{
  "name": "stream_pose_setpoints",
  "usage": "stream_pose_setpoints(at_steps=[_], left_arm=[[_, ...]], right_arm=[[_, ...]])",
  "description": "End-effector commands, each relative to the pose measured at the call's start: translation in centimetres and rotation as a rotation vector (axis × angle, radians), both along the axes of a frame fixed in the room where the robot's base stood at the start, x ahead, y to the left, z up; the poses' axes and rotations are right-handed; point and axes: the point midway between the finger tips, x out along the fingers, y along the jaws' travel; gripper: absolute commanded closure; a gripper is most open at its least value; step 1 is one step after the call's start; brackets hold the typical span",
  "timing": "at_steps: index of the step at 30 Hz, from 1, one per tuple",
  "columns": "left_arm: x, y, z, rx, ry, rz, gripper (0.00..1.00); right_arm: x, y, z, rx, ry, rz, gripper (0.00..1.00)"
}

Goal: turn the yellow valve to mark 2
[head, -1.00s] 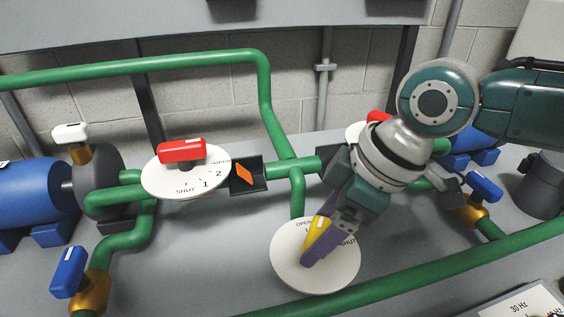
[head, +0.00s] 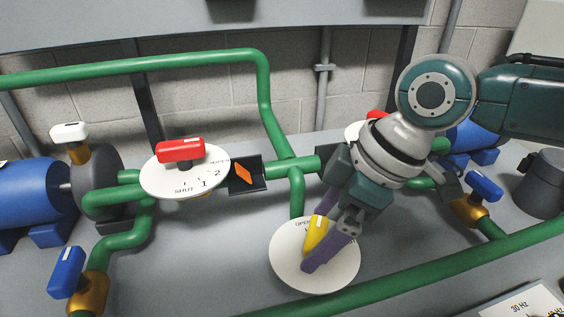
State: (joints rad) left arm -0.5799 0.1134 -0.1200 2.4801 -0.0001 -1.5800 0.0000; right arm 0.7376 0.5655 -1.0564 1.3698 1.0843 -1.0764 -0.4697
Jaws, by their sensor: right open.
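The yellow valve handle (head: 315,236) stands on a white round dial (head: 288,270) at lower centre in the head view. It slants from upper right to lower left. Part of the word OPEN shows at the dial's upper left. The other marks, including any 2, are hidden by my gripper or too small to read. My right gripper (head: 314,240) comes down from the upper right, its purple fingers spread. One finger lies along the front right of the handle; the other shows behind it at the upper left. Contact cannot be told. My left gripper is out of view.
A red-handled valve (head: 181,151) with a dial reading SHUT, 1, 2 stands at left; another red handle (head: 376,115) is partly behind my arm. Blue handles (head: 68,272) (head: 485,186) flank the area. Green pipes (head: 400,287) run in front of and behind the yellow valve.

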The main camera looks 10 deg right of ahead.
Motion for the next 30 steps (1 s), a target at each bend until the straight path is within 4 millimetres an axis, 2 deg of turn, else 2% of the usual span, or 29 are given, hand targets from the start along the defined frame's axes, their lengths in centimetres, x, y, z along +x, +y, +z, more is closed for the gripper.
stream_pose_setpoints(at_steps=[5,12,18,22,30], left_arm=[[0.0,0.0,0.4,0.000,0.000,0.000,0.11],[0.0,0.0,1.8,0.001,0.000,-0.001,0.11],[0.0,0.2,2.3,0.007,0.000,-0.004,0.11],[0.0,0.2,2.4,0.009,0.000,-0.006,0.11],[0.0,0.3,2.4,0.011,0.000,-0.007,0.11]], right_arm=[[-0.1,-0.3,0.9,0.001,-0.002,0.000,0.00],[-0.9,-1.9,5.3,-0.002,-0.003,0.001,0.00],[-1.6,-3.0,8.3,0.000,-0.001,0.000,0.00],[-1.7,-3.3,9.1,-0.001,-0.001,0.001,0.00],[-1.8,-3.4,9.2,0.000,0.000,0.000,0.00]])
